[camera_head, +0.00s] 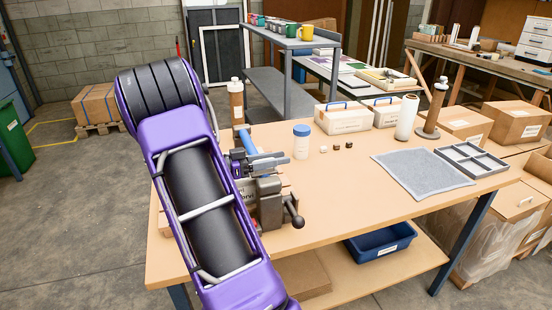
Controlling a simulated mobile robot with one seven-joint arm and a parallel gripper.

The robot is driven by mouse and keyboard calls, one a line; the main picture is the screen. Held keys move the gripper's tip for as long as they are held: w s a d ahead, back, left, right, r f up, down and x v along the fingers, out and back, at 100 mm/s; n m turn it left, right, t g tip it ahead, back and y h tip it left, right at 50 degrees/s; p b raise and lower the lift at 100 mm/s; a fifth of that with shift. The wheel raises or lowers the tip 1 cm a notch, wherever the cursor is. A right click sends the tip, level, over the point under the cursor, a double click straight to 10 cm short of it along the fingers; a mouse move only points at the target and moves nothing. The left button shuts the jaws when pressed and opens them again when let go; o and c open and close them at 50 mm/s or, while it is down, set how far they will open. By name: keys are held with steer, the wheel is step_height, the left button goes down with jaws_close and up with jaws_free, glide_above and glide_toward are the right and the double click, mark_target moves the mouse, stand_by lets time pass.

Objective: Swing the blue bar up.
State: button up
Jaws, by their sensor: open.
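The fly press (268,206) stands at the left part of the wooden bench, a grey metal body with a dark ball-ended handle at its lower right. The blue bar (247,140) shows just above the press body, slanting up to the left. My gripper (273,162) pokes out from behind my purple arm, close beside the blue bar; its grey fingers look open. I cannot tell whether they touch the bar. My arm hides the left side of the press and most of my wrist.
A brown bottle (236,102) stands behind. A grey mat (422,174) and divided tray (470,160) lie right. The bench middle is clear.

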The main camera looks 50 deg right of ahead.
steer(key=shift+c, duration=0.3)
jaws_close()
stand_by(1.1)
